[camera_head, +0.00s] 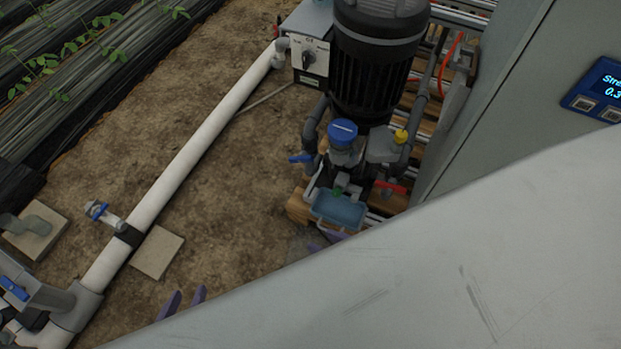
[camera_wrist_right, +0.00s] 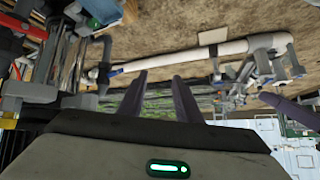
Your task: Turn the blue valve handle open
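Several blue valve handles show in the head view; I cannot tell which one is meant. One blue handle (camera_head: 300,158) sits on the grey pipe at the left of the pump. Another blue handle (camera_head: 97,211) is on a small side valve of the white pipe, and a third blue handle (camera_head: 14,288) is at the lower left. My left gripper (camera_head: 184,297) shows two purple fingertips, apart and empty, over the soil. My right gripper (camera_wrist_right: 160,82) is open and empty in the wrist view; in the head view it is mostly hidden below the blue tray.
A black pump motor (camera_head: 378,60) stands on a wooden pallet, with a red handle (camera_head: 391,187) and a blue tray (camera_head: 338,211) near it. A grey cabinet (camera_head: 500,110) blocks the right. A long white pipe (camera_head: 190,150) crosses the bare soil. A large pale surface covers the lower right.

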